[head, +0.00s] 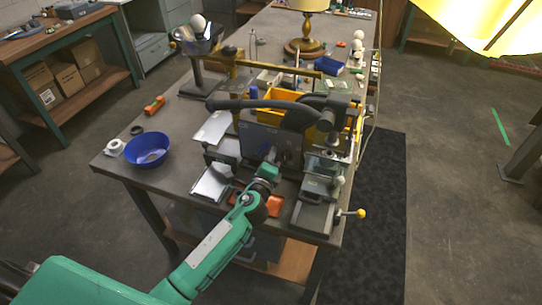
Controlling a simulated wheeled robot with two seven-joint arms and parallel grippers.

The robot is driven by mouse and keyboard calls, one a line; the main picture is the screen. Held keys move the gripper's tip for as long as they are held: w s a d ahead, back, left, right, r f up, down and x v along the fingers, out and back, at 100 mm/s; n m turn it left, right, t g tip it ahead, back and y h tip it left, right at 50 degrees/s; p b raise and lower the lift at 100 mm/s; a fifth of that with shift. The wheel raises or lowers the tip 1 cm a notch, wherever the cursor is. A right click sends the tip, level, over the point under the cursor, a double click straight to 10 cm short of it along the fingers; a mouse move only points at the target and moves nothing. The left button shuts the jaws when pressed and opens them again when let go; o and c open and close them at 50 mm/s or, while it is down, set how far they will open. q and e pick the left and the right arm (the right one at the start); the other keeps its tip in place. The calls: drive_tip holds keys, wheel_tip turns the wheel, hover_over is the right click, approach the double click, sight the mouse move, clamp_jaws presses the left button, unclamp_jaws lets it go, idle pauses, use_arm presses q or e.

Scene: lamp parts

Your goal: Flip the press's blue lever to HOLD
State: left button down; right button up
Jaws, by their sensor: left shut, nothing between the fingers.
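The press (270,132) stands near the front of the workbench, a grey and black machine with a long dark handle across its top. My left arm comes in from the lower left, and my left gripper (281,158) is at the front of the press, shut and empty. It is small and dark against the machine, so I cannot tell whether it touches anything. I cannot make out the blue lever or its setting; a small blue upright piece (254,92) shows behind the handle, but I cannot tell what it is. My right gripper is not in view.
A blue bowl (148,150) and a white tape roll (114,147) sit at the left of the workbench (118,171). A yellow bin (286,103) stands behind the press. A yellow-knobbed lever (359,213) sticks out past the right edge. Orange pieces lie under my wrist.

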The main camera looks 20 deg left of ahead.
use_arm(q)
drive_tip(key=shift+a+r+n, duration=0.15)
drive_tip(key=shift+r+n, duration=0.05)
drive_tip(key=shift+n, duration=0.2)
drive_tip(key=shift+a+r, duration=0.1)
drive_tip(key=shift+r+n, duration=0.1)
drive_tip(key=shift+n, duration=0.3)
drive_tip(key=n, duration=0.1)
drive_tip(key=a+r+n+p, duration=0.1)
drive_tip(key=a+n, duration=0.1)
drive_tip(key=n, duration=0.1)
drive_tip(key=shift+a+r+p, duration=0.25)
drive_tip(key=shift+r+p, duration=0.05)
drive_tip(key=shift+p, duration=0.05)
drive_tip(key=a+n, duration=0.1)
drive_tip(key=a+n+p, duration=0.1)
drive_tip(key=n, duration=0.1)
drive_tip(key=shift+r+g, duration=0.2)
drive_tip(key=shift+g, duration=0.2)
drive_tip(key=shift+w+a+n+p, duration=0.1)
drive_tip(key=shift+a+n+p, duration=0.5)
drive_tip(key=shift+n, duration=0.6)
drive_tip(key=shift+a+f+n, duration=0.1)
drive_tip(key=shift+a+n, duration=0.2)
